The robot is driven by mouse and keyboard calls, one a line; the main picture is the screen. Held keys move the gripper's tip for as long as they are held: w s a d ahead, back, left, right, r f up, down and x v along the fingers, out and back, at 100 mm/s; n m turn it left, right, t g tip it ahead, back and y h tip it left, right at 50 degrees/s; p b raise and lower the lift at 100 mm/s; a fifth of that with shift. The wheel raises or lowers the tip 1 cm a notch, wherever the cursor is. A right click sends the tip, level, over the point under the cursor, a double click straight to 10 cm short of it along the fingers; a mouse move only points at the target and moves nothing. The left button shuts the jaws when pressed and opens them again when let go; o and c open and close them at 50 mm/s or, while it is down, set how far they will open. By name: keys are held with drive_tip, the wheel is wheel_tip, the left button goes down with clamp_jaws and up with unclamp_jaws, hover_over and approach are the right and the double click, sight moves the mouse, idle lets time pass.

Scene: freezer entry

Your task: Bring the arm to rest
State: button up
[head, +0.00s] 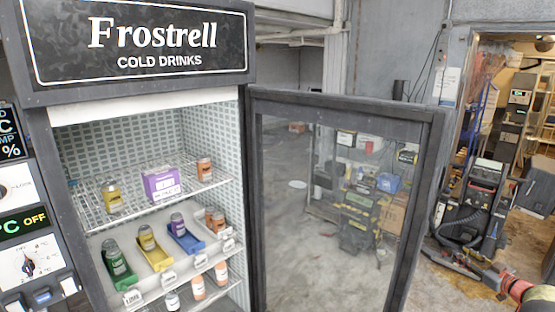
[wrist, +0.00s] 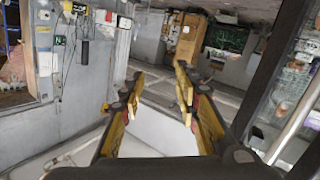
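My gripper (wrist: 158,88) is in the wrist view with its two yellow-and-black fingers apart and nothing between them. In the head view only a small part of my arm shows at the bottom right corner, and the fingers are out of frame. The gripper is away from the drinks cooler (head: 150,50), whose glass door (head: 335,200) stands open to the right. In the wrist view a dark frame edge and shelving show close on the right side of the gripper.
Jars and a purple box (head: 162,183) stand on the cooler's upper shelf. Several jars in coloured trays (head: 154,254) are on the shelf below. A control panel (head: 27,240) is at the left. A black floor machine (head: 475,210) stands by the doorway at the right. Open floor lies between.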

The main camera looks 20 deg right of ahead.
drive_tip(key=s+d+m+g+h, duration=0.2)
drive_tip(key=d+m+g+h, duration=0.1)
drive_tip(key=d+h, duration=0.2)
drive_tip(key=s+a+r+g+y+b, duration=0.1)
drive_tip(key=s+a+b, duration=0.3)
drive_tip(key=a, duration=2.2)
drive_tip(key=s+a+r+g+y+b, duration=0.1)
drive_tip(key=s+a+g+y+b, duration=0.2)
drive_tip(key=s+a, duration=0.8)
drive_tip(key=s+a+r+n+g+y+b, duration=0.1)
drive_tip(key=s+a+g+b, duration=0.3)
drive_tip(key=a, duration=3.9)
drive_tip(key=s+y+b, duration=0.1)
drive_tip(key=s+b, duration=0.1)
drive_tip(key=s, duration=0.2)
drive_tip(key=shift+a+r, duration=0.2)
drive_tip(key=shift+a, duration=0.05)
